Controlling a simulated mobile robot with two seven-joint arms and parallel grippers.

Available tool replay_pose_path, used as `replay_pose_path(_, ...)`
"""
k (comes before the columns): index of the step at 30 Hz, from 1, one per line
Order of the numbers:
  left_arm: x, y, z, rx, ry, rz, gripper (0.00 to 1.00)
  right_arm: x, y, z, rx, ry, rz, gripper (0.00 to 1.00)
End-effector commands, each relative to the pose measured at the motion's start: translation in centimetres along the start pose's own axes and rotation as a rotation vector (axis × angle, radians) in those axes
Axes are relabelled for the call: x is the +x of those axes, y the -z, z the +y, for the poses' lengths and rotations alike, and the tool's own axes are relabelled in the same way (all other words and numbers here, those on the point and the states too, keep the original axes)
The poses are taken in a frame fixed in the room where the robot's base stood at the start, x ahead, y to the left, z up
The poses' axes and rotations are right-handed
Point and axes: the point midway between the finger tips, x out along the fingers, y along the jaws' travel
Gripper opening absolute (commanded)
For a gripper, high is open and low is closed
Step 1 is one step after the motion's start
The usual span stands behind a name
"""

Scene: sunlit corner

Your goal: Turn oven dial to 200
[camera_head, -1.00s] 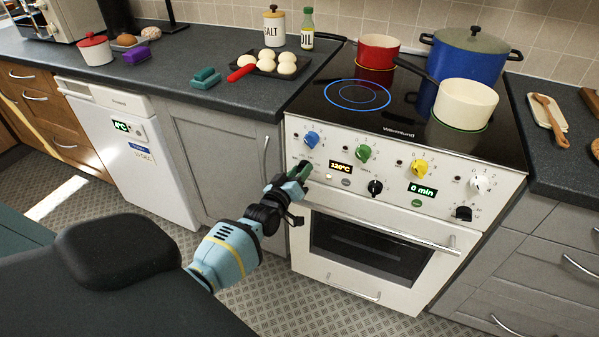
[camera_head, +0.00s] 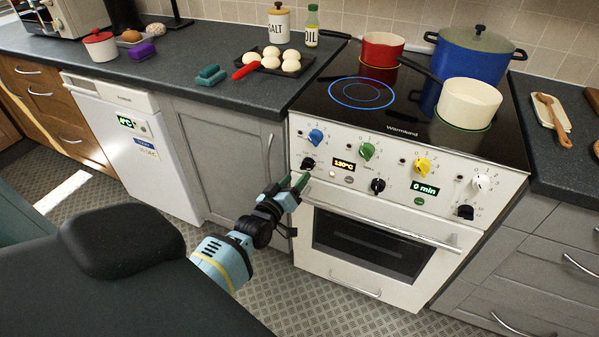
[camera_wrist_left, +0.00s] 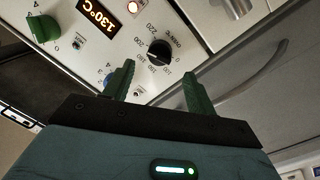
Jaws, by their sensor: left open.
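The oven dial is a black knob (camera_head: 308,163) at the left of the white oven panel, and it also shows in the wrist view (camera_wrist_left: 158,49) with a printed temperature scale around it. The oven display (camera_head: 343,164) beside it reads 130°C, also in the wrist view (camera_wrist_left: 97,15). My left gripper (camera_head: 300,182) is open just below and in front of the dial. In the wrist view its green fingers (camera_wrist_left: 158,74) are apart and empty, with the dial beyond the gap between their tips. My right gripper is not in view.
Blue (camera_head: 316,136), green (camera_head: 366,151), yellow (camera_head: 422,165) and white (camera_head: 481,183) knobs line the panel. A second black knob (camera_head: 378,186) sits right of the display. The oven door handle (camera_head: 380,227) runs below. Pots stand on the hob.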

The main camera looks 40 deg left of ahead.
Motion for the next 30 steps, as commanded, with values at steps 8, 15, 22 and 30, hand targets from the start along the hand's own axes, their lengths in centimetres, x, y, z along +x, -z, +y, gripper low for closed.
replay_pose_path(8,-2.5,0.0,0.0,-0.001,0.001,0.000,0.56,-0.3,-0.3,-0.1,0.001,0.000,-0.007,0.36)
replay_pose_path(15,-2.7,0.0,0.0,-0.001,0.001,0.001,0.56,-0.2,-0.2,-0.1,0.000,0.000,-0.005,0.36)
replay_pose_path(22,-2.6,0.0,0.0,-0.001,0.000,0.000,0.56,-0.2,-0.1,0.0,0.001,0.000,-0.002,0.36)
replay_pose_path(30,-4.2,-1.2,0.2,0.030,0.003,-0.043,0.56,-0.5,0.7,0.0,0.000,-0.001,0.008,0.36)
